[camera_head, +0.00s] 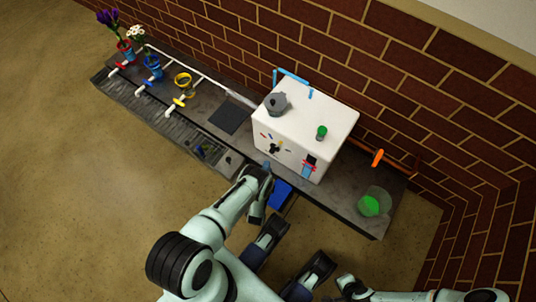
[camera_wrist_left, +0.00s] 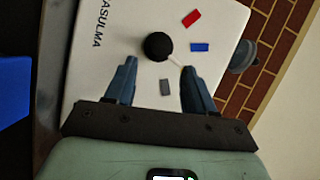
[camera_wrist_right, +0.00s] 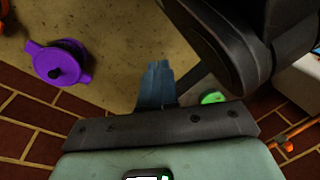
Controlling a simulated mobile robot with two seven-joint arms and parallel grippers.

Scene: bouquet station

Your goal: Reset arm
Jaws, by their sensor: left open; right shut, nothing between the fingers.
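My left gripper (camera_wrist_left: 158,82) is open. Its two blue fingers point at the front of the white box (camera_wrist_left: 105,60), with a round black knob (camera_wrist_left: 158,46) showing just past the fingertips. I cannot tell whether they touch it. In the head view the left gripper (camera_head: 266,171) is by the lower front edge of the white box (camera_head: 318,108). My right gripper (camera_wrist_right: 157,84) is shut and empty, its fingers together above the floor in the right wrist view. In the head view its fingertips cannot be made out.
The counter (camera_head: 335,198) runs along a brick wall. A grey knob-like part (camera_head: 275,103) and a green-topped item (camera_head: 321,132) are on the box. A green item (camera_head: 370,206) stands at right, pots with flowers (camera_head: 125,50) at far left. A purple vessel (camera_wrist_right: 58,64) shows in the right wrist view.

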